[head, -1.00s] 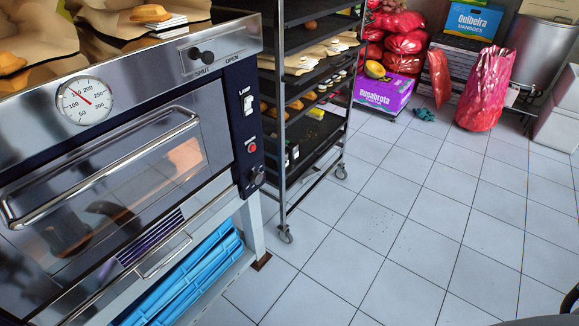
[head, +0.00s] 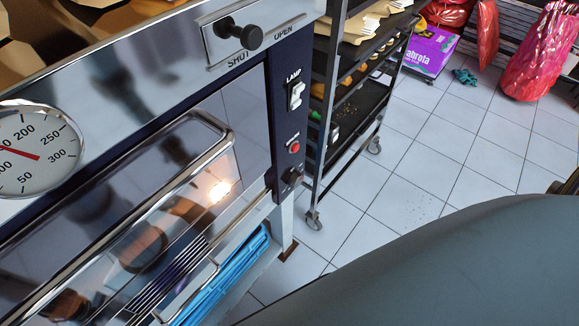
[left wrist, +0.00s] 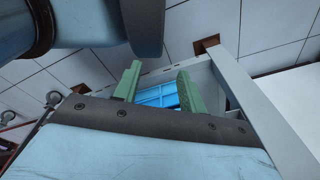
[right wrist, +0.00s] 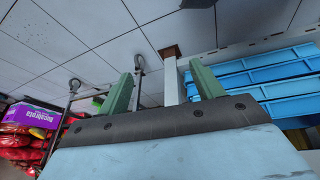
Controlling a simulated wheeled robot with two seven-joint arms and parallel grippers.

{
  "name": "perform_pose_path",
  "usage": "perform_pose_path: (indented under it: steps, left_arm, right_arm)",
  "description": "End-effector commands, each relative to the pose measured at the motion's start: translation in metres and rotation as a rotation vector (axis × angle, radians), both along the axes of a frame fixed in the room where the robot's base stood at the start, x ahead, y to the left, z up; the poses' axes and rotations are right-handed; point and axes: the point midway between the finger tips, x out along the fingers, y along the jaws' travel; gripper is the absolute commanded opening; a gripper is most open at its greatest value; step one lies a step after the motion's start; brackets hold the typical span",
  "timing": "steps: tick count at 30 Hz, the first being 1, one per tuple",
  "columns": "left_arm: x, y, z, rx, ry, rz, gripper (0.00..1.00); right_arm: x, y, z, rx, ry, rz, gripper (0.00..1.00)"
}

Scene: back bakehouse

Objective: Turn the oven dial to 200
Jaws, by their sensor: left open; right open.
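The oven's dark round dial (head: 292,177) sits low on the control column in the head view, below a red button. I cannot read its setting. A white temperature gauge (head: 45,165) on the oven front is cut off by the left edge, and its red needle slants up to the left. My left gripper (left wrist: 157,80) is open and empty, with blue crates beyond its green fingers. My right gripper (right wrist: 161,75) is open and empty, with floor and a metal leg beyond it. Neither gripper shows in the head view or touches the dial.
A black shutter knob (head: 240,36) sticks out above a white lamp switch (head: 297,95). The oven door's bar handle (head: 150,218) runs along the front. Blue crates (right wrist: 270,80) lie below the oven. A wheeled rack (head: 330,120) stands beside it. My grey arm covers the lower right.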

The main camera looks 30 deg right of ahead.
Motion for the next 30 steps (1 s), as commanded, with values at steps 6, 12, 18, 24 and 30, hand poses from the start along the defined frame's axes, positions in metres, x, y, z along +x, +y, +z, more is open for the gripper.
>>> perform_pose_path:
  steps: [6, 12, 18, 24, 30]
  left_arm:
    - [0.069, 0.014, -0.030, 0.029, -0.052, 0.016, 0.41]
    - [0.110, 0.025, -0.023, 0.055, -0.083, 0.024, 0.41]
    - [0.128, 0.029, -0.010, 0.069, -0.099, 0.024, 0.41]
    - [0.135, 0.027, 0.000, 0.069, -0.107, 0.025, 0.41]
    - [0.143, 0.016, 0.014, 0.055, -0.119, 0.024, 0.41]
  right_arm:
    - [0.143, -0.072, 0.044, 0.014, -0.541, 0.104, 0.66]
    - [0.213, -0.071, 0.130, 0.119, -0.928, 0.298, 0.66]
    - [0.230, -0.051, 0.185, 0.216, -1.115, 0.446, 0.66]
    - [0.239, -0.041, 0.201, 0.244, -1.158, 0.484, 0.66]
    - [0.270, -0.025, 0.200, 0.244, -1.160, 0.482, 0.66]
